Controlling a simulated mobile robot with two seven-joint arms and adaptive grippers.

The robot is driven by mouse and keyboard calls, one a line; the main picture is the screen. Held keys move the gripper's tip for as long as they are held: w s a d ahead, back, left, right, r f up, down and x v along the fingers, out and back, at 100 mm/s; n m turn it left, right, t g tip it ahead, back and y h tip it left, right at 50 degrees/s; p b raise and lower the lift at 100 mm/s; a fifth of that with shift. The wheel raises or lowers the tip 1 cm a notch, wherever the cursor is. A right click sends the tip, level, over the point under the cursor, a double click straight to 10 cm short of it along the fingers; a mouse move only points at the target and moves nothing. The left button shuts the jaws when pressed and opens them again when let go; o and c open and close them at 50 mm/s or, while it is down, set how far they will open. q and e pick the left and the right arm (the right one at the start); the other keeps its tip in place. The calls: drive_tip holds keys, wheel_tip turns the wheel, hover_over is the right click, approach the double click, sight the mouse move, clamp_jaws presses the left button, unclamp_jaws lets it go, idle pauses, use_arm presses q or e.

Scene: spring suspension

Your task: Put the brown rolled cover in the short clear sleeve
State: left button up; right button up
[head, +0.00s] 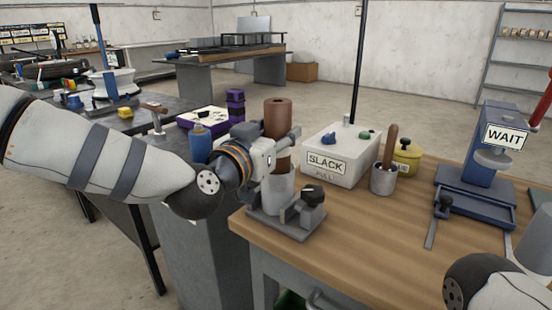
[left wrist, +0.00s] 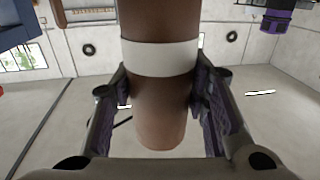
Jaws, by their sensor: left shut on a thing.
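The brown rolled cover (head: 278,117) stands upright in my left gripper (head: 280,150), which is shut around it. A hole shows in its top end. In the left wrist view the cover (left wrist: 160,100) sits between both fingers, with a white band around it and one end bare. The short clear sleeve (head: 279,197) stands upright on a grey base directly below the cover. The cover's lower end appears close to the sleeve's rim; I cannot tell whether it touches or has entered. My right gripper is out of view; only part of my right arm shows at the lower right.
A black-knobbed clamp (head: 312,196) stands beside the sleeve. Behind it are the SLACK box (head: 335,160), a grey cup (head: 383,180) with a brown handle and a yellow pot (head: 407,158). A blue press (head: 487,150) marked WAIT stands at right. The wooden bench (head: 370,225) is clear in front.

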use_arm(q)
drive_tip(key=shift+f+b, duration=0.35)
drive_tip(key=shift+f, duration=2.15)
drive_tip(key=o, duration=1.2)
drive_tip(key=shift+r, duration=0.15)
